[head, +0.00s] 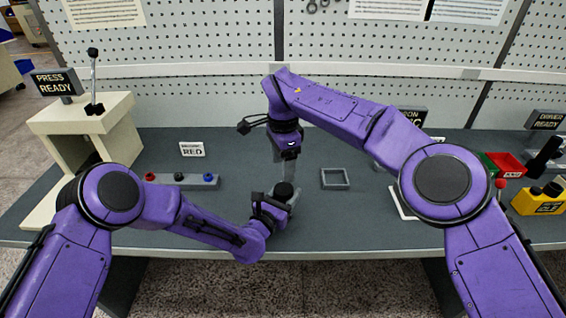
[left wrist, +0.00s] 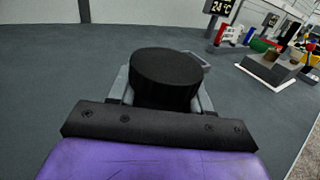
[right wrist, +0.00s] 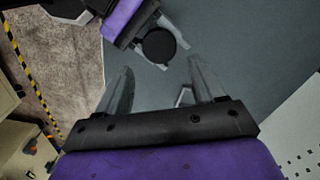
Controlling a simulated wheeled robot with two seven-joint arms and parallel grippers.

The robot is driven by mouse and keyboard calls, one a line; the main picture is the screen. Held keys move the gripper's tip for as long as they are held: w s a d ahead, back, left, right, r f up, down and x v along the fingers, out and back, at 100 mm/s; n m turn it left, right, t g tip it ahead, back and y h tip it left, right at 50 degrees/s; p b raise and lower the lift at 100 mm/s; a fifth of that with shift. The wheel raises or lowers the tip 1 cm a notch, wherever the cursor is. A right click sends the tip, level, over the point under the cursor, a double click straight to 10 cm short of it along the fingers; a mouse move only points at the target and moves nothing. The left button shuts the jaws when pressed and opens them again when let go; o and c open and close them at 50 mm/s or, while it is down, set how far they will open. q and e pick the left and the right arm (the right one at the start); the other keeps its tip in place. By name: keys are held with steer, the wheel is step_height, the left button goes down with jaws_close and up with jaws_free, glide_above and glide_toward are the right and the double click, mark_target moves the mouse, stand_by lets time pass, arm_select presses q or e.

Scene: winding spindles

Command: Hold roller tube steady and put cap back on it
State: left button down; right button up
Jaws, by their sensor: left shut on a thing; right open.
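A black round-topped cylinder (head: 284,190), which I take for the roller tube, stands upright between the fingers of my left gripper (head: 287,198) near the table's front edge. It fills the gap between the fingers in the left wrist view (left wrist: 166,75) and shows as a black disc in the right wrist view (right wrist: 159,46). My left gripper is shut on it. I cannot tell whether the black top is the cap or the tube itself; no separate cap is clear. My right gripper (right wrist: 160,78) is open and empty, pointing down just above and behind the tube.
A grey square frame (head: 336,187) lies right of the tube. A rail (head: 160,180) with red and blue knobs and a "RED" sign (head: 192,149) lie left.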

mark_target(283, 188)
step_height(283, 188, down, 8)
stand_by(0.5)
steer(key=c, duration=0.9)
steer(key=o, duration=1.1)
steer(key=shift+o, duration=0.2)
steer(key=shift+r, duration=2.3)
steer(key=o, duration=0.4)
steer(key=shift+c, duration=0.2)
